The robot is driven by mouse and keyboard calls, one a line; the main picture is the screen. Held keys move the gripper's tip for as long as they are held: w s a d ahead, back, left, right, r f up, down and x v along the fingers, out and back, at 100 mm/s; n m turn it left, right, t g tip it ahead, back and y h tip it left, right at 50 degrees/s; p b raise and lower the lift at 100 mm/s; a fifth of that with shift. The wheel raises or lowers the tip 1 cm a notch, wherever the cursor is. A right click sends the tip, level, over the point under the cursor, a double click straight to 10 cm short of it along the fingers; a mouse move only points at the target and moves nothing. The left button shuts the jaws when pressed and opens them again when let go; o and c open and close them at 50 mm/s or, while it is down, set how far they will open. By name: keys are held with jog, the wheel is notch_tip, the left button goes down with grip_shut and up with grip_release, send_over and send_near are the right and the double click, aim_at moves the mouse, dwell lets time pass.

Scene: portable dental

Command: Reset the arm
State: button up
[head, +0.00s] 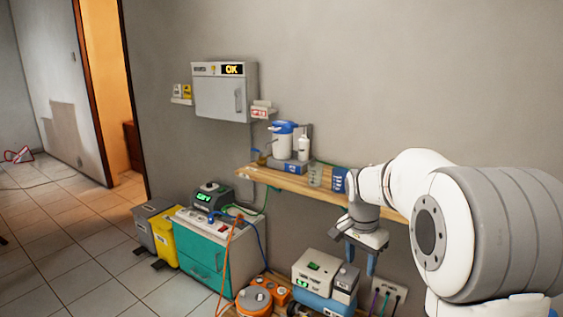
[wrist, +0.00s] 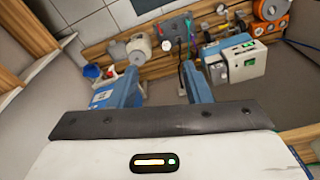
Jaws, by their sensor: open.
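The fingers appear apart from the equipment below. Part of the shelf (head: 280,180) is hidden behind my arm.
A blue-lidded white container (head: 283,138) and a bottle (head: 303,148) stand on the shelf. A wall cabinet (head: 222,97) reads OK. Below are a teal cabinet (head: 203,258), a yellow bin (head: 161,241), orange reels (head: 254,299) and a beige device (head: 315,270). Open tiled floor lies at left.

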jog(key=s+a+r+n+p, duration=0.1)
jog(key=s+r+n+p, duration=0.1)
jog(key=s, duration=0.6)
jog(key=s+a+r+n+t+p, duration=0.1)
jog(key=s+r+n+p, duration=0.2)
jog(key=s, duration=0.5)
jog(key=s+a+r+n+y+p, duration=0.1)
jog(key=s+a+r+n+p, duration=0.1)
jog(key=s+n, duration=0.3)
jog(key=s+r+p, duration=0.1)
jog(key=s, duration=0.2)
jog(key=shift+s+r+t, duration=0.15)
jog(key=shift+r+t, duration=0.15)
jog(key=shift+t, duration=0.1)
